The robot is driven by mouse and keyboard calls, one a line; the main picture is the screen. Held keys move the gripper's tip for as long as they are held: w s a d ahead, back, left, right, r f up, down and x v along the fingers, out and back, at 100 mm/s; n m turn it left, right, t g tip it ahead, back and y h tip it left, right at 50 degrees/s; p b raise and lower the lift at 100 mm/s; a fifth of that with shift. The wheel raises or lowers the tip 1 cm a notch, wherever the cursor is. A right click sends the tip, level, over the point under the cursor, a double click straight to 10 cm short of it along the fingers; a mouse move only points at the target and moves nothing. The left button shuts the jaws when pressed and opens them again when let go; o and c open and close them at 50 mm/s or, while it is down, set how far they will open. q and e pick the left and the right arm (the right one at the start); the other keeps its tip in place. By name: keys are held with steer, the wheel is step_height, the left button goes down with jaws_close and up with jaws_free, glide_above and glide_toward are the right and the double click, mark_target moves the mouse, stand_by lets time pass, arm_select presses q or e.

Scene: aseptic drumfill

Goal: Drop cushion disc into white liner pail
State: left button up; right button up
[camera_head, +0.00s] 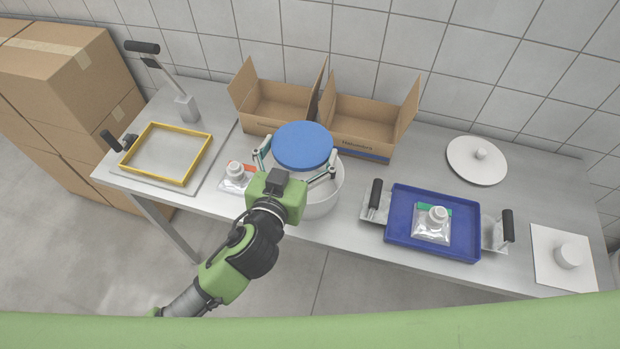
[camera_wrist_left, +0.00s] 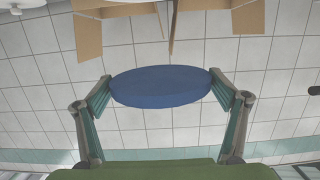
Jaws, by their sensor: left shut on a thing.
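The cushion disc (camera_head: 302,146) is blue, round and flat. My left gripper (camera_head: 298,162) is shut on it, with a finger on each side edge. The left wrist view also shows the disc (camera_wrist_left: 160,87) between the two fingertips. In the head view the white liner pail (camera_head: 322,200) stands on the table below the disc and gripper. The disc overlaps the pail's far-left part in the picture, and much of the pail's opening is hidden. My right gripper is not in view.
Two open cardboard boxes (camera_head: 356,126) stand behind the pail. A white-capped pouch (camera_head: 236,176) lies left of it. A blue tray (camera_head: 400,233) with another pouch is to the right, near a white lid (camera_head: 476,163). A yellow frame (camera_head: 166,153) is at left.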

arm_select(q)
steer(key=shift+f+b, duration=0.55)
steer(key=shift+f, duration=0.1)
step_height(320, 180, down, 5)
steer(key=b, duration=0.4)
steer(key=shift+r, duration=0.15)
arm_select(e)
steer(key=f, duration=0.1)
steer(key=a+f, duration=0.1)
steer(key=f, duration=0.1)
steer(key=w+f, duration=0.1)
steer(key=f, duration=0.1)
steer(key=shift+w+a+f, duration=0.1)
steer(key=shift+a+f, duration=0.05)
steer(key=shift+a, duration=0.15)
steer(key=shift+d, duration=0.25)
arm_select(q)
steer(key=o, duration=0.9)
steer(key=v, duration=1.2)
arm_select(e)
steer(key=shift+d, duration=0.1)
